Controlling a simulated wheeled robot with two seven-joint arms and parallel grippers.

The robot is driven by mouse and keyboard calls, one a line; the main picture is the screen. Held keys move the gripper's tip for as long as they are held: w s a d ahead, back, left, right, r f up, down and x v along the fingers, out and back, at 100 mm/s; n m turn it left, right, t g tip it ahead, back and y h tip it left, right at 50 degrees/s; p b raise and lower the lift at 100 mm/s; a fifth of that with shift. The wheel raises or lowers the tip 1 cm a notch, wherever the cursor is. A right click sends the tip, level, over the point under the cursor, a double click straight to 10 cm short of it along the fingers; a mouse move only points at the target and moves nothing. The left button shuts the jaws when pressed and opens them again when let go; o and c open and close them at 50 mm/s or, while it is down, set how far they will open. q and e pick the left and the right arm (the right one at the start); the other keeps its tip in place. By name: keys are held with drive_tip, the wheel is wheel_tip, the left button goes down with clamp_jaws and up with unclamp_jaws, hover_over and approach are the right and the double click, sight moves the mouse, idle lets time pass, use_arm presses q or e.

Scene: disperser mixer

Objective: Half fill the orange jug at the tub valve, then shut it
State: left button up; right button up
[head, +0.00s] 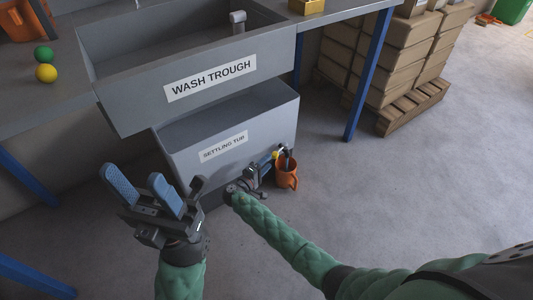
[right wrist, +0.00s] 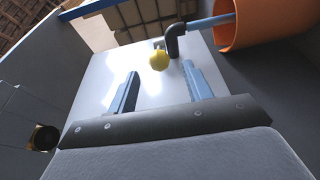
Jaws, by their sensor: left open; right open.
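The orange jug (head: 288,178) stands on the floor at the right end of the grey settling tub (head: 190,150). Its wall also shows in the right wrist view (right wrist: 262,22). The tub valve has a yellow knob (head: 275,155) and a dark elbow (right wrist: 174,42); a pale blue pipe (right wrist: 208,21) runs from the elbow toward the jug's mouth. The jug's inside and any water level are hidden. My right gripper (right wrist: 160,78) is open, its fingertips just short of the yellow knob (right wrist: 159,60), which lies between their lines. My left gripper (head: 145,182) is open and empty, left of the tub.
The wash trough (head: 210,80) overhangs the tub. A blue table leg (head: 369,75) stands to the right, with stacked cartons (head: 390,60) on a pallet behind. The floor (head: 430,190) right of the jug is clear. Green and yellow balls (head: 46,73) lie on the bench.

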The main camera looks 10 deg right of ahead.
sight(277, 153)
drive_tip(key=shift+b+x, duration=0.7)
drive_tip(key=shift+x, duration=3.25)
drive_tip(key=shift+c, duration=0.2)
clamp_jaws()
